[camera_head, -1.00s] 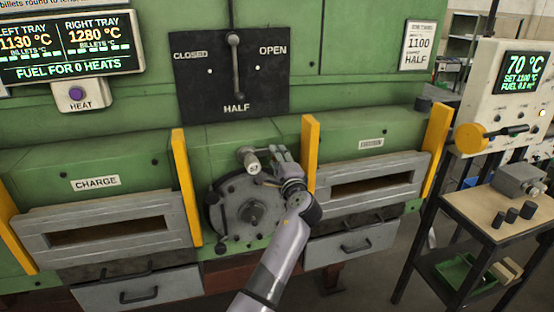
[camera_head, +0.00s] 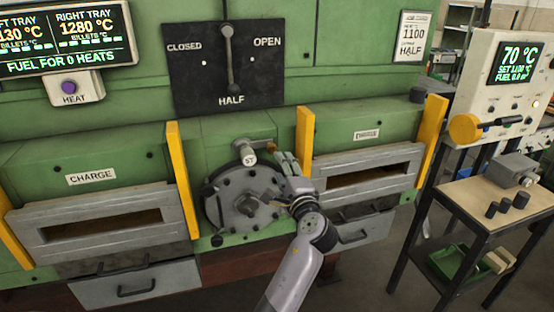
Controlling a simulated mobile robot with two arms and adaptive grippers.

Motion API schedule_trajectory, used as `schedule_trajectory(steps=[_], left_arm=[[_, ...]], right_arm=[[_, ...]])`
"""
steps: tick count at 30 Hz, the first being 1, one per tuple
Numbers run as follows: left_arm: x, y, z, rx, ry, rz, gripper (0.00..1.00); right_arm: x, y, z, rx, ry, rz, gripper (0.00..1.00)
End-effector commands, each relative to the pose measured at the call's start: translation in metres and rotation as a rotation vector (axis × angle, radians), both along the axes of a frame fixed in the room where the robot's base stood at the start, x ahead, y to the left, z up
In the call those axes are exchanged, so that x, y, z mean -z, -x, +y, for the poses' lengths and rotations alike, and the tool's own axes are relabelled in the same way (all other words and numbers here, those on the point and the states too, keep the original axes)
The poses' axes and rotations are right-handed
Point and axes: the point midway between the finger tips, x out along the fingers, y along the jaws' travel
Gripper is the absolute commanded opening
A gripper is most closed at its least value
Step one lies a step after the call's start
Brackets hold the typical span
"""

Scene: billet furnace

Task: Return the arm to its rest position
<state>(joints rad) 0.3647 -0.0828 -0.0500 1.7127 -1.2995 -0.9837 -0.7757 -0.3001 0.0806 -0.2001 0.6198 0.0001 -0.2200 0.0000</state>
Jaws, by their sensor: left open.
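My left gripper (camera_head: 284,166) is open and empty in the head view, in front of the green furnace front. It is just right of the pale crank knob (camera_head: 247,157) marked "ST" on the round dark grey wheel (camera_head: 240,190), with a small gap that is hard to judge in depth. My left arm (camera_head: 294,275) reaches up to it from the bottom edge, right of the middle, and the gripper covers the wheel's right edge. My right gripper is out of view.
Yellow upright bars (camera_head: 183,180) flank the wheel, another (camera_head: 304,135) close behind my gripper. Two grey charge doors (camera_head: 100,225) with slots stand on either side. An upright lever (camera_head: 229,60) is above HALF. A small table (camera_head: 476,200) with dark billets stands at the right.

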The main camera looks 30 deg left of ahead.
Motion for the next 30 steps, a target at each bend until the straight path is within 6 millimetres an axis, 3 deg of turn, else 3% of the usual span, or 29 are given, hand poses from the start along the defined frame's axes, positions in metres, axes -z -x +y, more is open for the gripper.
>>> schedule_trajectory(steps=[6, 23, 26, 29, 30], left_arm=[[0.001, 0.013, -0.016, 0.0, 0.0, 0.0, 0.45], [0.002, 0.014, -0.017, 0.001, -0.001, 0.002, 0.45], [0.018, 0.01, -0.02, 0.023, 0.013, 0.02, 0.45], [0.063, 0.0, -0.03, 0.082, 0.06, 0.066, 0.45], [0.088, -0.003, -0.036, 0.113, 0.088, 0.093, 0.45]], right_arm=[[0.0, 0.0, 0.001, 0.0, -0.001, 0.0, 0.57], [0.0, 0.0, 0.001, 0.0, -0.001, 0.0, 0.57], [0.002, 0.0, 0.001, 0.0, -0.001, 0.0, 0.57], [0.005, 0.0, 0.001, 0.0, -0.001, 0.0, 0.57], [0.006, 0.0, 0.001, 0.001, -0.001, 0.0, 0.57]])
